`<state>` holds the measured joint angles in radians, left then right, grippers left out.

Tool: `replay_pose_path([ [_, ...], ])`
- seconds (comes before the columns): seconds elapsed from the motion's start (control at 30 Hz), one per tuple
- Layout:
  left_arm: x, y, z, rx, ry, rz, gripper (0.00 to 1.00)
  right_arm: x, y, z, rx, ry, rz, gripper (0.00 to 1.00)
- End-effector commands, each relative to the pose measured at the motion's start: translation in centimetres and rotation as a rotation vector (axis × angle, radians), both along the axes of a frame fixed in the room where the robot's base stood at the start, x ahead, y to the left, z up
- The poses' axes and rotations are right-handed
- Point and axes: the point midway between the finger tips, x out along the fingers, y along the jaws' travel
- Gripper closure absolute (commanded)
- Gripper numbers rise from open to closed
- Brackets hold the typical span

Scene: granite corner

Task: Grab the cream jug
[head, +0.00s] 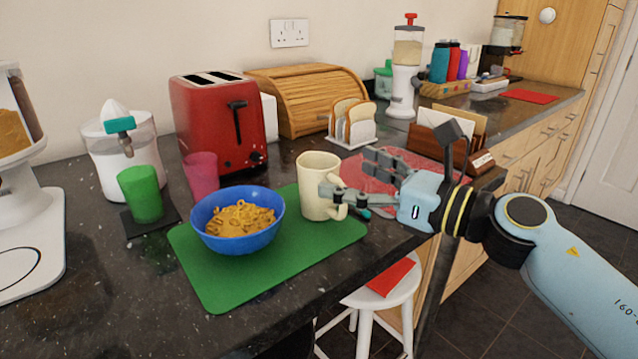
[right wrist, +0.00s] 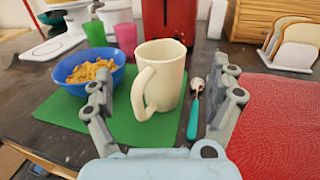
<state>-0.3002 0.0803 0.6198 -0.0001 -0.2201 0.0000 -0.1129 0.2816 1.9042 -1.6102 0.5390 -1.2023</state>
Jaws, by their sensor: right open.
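The cream jug (head: 319,187) stands upright on the right part of the green mat (head: 228,292), to the right of a blue bowl. It also shows in the right wrist view (right wrist: 168,75), upright, with its handle turned toward my right gripper. My right gripper (head: 345,178) comes in from the right with its fingers spread. In the right wrist view the open fingers (right wrist: 166,88) are on either side of the jug's near side, with nothing gripped. In the head view one finger overlaps the jug's right side; I cannot tell if it touches. My left gripper is not in view.
The blue bowl (head: 238,238) of cereal is close to the jug's left. A teal-handled spoon (right wrist: 193,112) lies right of the jug. A red placemat (head: 385,172), red toaster (head: 205,120), green cup (head: 141,194) and pink cup (head: 201,172) stand around. The counter's front edge is near.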

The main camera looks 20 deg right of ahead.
Motion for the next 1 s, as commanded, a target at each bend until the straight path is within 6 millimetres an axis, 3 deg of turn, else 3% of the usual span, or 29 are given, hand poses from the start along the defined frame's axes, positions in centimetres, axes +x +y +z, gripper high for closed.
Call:
replay_pose_path([
  [0.33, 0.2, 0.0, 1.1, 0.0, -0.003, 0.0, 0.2, 3.9, 2.6, 0.3, 0.006, 0.0, -0.002, 0.08],
  [0.63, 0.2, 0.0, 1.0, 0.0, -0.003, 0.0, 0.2, 4.4, 2.9, 0.1, 0.002, 0.002, -0.001, 0.08],
  [1.0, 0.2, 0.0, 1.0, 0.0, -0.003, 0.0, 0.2, 4.4, 2.9, 0.1, 0.002, 0.002, -0.001, 0.57],
])
